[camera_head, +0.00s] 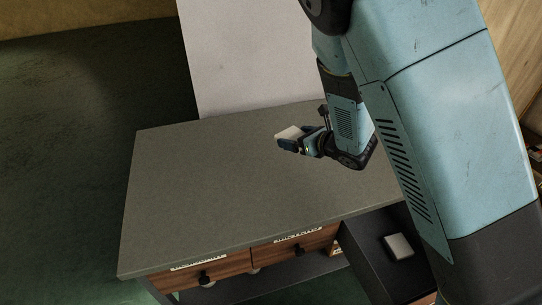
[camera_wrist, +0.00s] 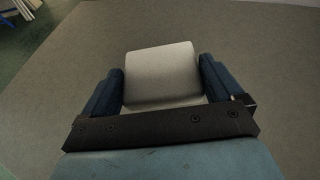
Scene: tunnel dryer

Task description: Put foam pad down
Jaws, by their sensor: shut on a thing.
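The foam pad (camera_wrist: 160,75) is a pale, soft-edged block between the two dark blue fingers of my gripper (camera_wrist: 160,88) in the wrist view. My gripper is shut on it from both sides. In the head view the pad (camera_head: 289,132) shows as a small light piece at the tip of my gripper (camera_head: 287,143). It is over the grey table top (camera_head: 200,190), right of its middle. I cannot tell how high the pad is above the table or whether it touches it.
The table top around my gripper is bare. Below its front edge are wooden drawers (camera_head: 228,270) with dark knobs and labels. An open dark drawer (camera_head: 373,258) at the front right holds another pale block (camera_head: 398,246). A light panel (camera_head: 245,60) stands behind the table.

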